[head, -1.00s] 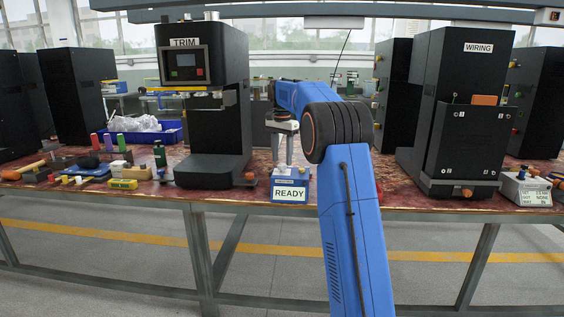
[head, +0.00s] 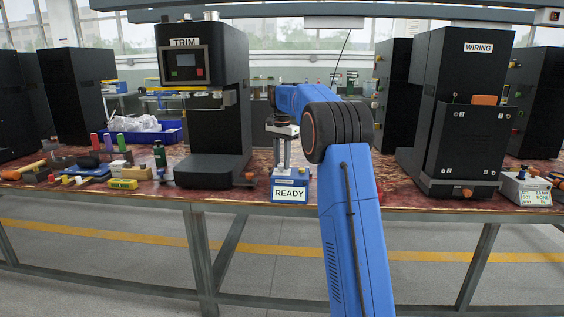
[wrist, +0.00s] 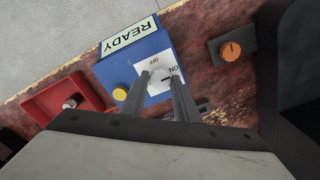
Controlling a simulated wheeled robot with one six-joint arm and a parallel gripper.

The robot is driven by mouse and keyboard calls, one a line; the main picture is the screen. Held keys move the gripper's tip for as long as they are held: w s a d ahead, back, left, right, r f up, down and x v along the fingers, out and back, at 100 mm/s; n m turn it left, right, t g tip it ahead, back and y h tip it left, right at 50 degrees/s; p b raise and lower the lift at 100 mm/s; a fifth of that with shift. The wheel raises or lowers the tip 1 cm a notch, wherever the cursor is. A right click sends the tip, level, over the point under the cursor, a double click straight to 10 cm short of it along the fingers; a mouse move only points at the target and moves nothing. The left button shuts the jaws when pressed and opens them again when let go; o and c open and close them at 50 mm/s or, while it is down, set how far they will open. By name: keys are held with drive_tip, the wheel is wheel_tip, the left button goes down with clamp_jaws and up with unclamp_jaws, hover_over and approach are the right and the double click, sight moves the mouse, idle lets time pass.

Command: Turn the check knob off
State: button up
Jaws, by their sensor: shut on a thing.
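The blue box with the READY sign (head: 289,190) stands at the bench's front edge in the head view; it also shows in the wrist view (wrist: 127,62). Its white dial plate (wrist: 151,66) carries the words OFF and ON. The check knob (wrist: 160,77) sits on this plate, mostly hidden between the fingers; which mark it points to I cannot tell. My gripper (wrist: 158,78) points down at the plate with its two fingers shut on the knob. In the head view my gripper (head: 283,152) stands over the box.
A yellow button (wrist: 120,94) is beside the plate. A red tray (wrist: 66,103) lies left of the box in the wrist view, and an orange knob (wrist: 231,50) on a dark block is to the right. The TRIM machine (head: 205,110) and WIRING machine (head: 462,120) flank my arm.

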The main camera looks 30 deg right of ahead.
drive_tip(key=n, duration=0.4)
drive_tip(key=shift+n, duration=0.4)
drive_tip(key=n, duration=0.4)
drive_tip(key=shift+n, duration=0.3)
drive_tip(key=n, duration=0.4)
drive_tip(key=shift+n, duration=2.1)
drive_tip(key=o, duration=1)
